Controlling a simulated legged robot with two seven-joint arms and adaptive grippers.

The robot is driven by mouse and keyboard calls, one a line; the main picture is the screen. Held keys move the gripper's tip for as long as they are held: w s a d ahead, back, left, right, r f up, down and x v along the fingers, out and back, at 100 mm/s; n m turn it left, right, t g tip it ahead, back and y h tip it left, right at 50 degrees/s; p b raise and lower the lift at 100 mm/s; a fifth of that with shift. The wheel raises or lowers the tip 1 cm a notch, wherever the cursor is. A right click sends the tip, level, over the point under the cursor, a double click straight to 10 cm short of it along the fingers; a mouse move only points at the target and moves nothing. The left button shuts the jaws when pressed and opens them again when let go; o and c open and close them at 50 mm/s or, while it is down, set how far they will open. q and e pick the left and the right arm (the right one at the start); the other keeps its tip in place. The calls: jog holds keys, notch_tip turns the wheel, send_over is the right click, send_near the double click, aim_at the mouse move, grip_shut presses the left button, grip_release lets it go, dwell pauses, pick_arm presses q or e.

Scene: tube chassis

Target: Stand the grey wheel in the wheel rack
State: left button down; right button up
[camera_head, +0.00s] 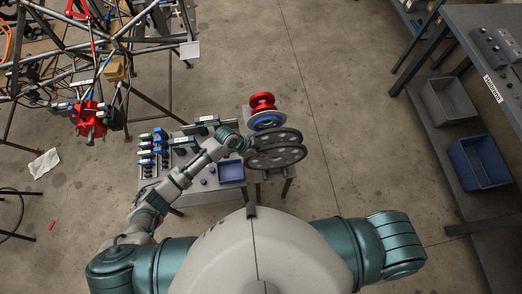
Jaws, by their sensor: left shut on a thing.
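The grey wheel (275,158) shows as dark grey spoked discs, one close behind the other, at the right end of the small work table (205,195). My left gripper (247,143) is shut on the grey wheel at its left side. The wheel rack (280,114) appears as a light grey piece just behind the wheel, with a red wheel (262,101) and a blue-rimmed wheel (266,122) at it. The grey wheel hides the rack's near part, so I cannot tell whether they touch. My right gripper is out of view; only my right arm's upper part shows.
A blue tray (231,171) and several small bottles (146,162) are on the table. A tube chassis (105,45) stands at the upper left. A shelf bench with a grey bin (450,100) and a blue bin (480,163) is at the right.

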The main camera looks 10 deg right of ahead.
pick_arm(q)
jog(key=shift+f+b, duration=0.45)
jog(key=shift+f, duration=0.25)
jog(key=c, duration=1.1)
grip_release()
jog(key=shift+c, duration=0.2)
jog(key=v, duration=1.2)
jog(key=shift+f, duration=0.1)
